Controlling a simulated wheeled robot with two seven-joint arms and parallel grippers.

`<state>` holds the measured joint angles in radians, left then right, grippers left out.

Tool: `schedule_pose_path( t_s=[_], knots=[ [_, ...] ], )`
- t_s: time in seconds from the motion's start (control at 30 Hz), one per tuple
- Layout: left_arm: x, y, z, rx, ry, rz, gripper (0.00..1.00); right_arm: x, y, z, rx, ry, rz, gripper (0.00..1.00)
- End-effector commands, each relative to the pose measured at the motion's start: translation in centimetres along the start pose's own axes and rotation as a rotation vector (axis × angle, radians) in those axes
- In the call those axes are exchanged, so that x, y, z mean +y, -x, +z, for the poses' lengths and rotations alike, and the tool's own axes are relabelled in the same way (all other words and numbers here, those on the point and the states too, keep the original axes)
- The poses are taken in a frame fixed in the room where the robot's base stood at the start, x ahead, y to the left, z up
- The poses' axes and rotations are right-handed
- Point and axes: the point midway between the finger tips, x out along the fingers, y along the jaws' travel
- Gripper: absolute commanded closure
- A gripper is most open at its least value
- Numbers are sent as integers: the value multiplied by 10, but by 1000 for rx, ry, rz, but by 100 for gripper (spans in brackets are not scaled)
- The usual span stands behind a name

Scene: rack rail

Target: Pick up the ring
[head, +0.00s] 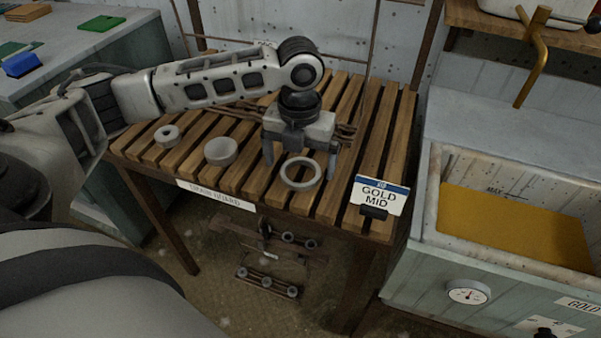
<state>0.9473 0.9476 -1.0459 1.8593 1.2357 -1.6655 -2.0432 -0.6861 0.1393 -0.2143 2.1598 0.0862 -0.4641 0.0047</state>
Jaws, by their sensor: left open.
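Three grey rings lie on the slatted wooden table. The wide, thin ring (300,184) lies flat near the front edge. A thicker, taller ring (221,152) sits to its left, and a small ring with a narrow hole (167,135) lies farther left. My left gripper (300,167) points down at the wide ring, open, with one finger to each side of it in the picture. Its jaws look empty, and I cannot tell whether the fingers touch the ring. My right gripper is not in view.
A "GOLD MID" sign (378,195) stands at the table's front right corner. A grey bench (60,50) is at the back left. Slats right of the gripper are clear.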

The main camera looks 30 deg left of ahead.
Motion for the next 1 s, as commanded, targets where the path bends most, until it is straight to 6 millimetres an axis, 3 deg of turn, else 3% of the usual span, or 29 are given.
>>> schedule_pose_path(
  t_s=[0.1,0.37,0.4,0.57,0.6,1.0],
  knots=[
    [0,-15,-1,1,-1,1,2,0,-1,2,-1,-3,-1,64],
    [0,-19,0,-1,-1,-1,2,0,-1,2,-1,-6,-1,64],
    [0,-19,0,-1,-1,-1,5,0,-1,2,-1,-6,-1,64],
    [0,-19,0,-1,-1,0,50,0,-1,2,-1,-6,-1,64],
    [0,-19,0,-1,-1,0,52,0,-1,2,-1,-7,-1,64],
    [0,-12,0,-2,-1,-1,52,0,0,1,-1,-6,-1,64]
  ],
)
